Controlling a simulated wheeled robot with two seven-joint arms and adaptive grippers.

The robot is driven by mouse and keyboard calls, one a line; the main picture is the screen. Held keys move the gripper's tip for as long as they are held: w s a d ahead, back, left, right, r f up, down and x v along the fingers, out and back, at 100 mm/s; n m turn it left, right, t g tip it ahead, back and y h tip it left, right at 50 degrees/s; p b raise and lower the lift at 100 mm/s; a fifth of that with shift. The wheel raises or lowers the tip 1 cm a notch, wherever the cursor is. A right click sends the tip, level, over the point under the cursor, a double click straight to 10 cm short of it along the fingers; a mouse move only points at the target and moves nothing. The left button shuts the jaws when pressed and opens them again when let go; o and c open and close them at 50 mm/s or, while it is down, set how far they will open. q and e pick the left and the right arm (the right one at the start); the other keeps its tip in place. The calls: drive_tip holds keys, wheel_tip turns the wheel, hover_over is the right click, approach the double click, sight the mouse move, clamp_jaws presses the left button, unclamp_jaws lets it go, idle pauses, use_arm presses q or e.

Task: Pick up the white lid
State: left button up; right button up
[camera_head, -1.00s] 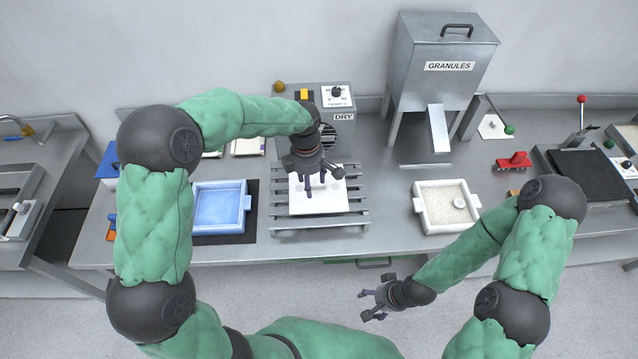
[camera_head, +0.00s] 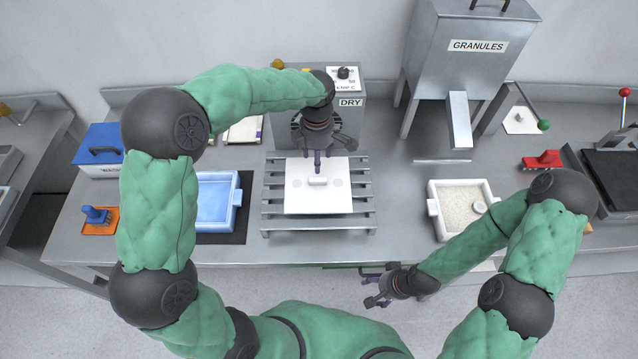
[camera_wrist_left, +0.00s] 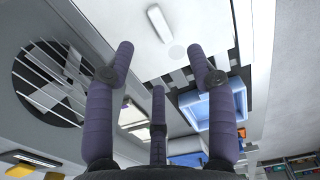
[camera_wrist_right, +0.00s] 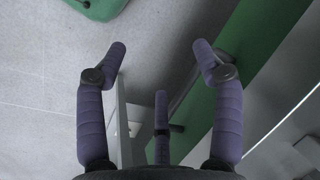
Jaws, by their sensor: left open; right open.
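The white lid (camera_head: 303,202) is a flat square plate with a small raised bar handle (camera_head: 318,181) at its middle. It lies on a grey slatted rack (camera_head: 366,190) on the bench. My left gripper (camera_head: 323,158) is open and empty over the lid's back edge, behind the handle. In the left wrist view the lid (camera_wrist_left: 205,22) and its handle (camera_wrist_left: 159,24) show at the top, beyond the open fingertips (camera_wrist_left: 160,58). My right gripper (camera_head: 372,287) is open and empty in front of the bench edge. The right wrist view shows its fingers apart over the floor (camera_wrist_right: 160,60).
A blue tray (camera_head: 237,197) stands left of the rack. A white tray of granules (camera_head: 434,207) stands to the right, near my right forearm. The DRY unit (camera_head: 350,118) is close behind my left gripper. The granules hopper (camera_head: 450,70) stands at the back right.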

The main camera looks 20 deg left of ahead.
sight(318, 177)
use_arm(q)
wheel_tip(318, 177, down, 4)
drive_tip(key=shift+s+r, duration=0.1)
drive_tip(key=shift+s, duration=0.05)
drive_tip(key=shift+w+f+b, duration=0.15)
drive_tip(key=shift+f+b, duration=0.1)
drive_tip(key=shift+f, duration=1.35)
drive_tip(key=shift+w+f+b, duration=0.15)
drive_tip(key=shift+f+b, duration=0.1)
drive_tip(key=shift+f, duration=1.3)
drive_tip(key=shift+c, duration=0.3)
clamp_jaws()
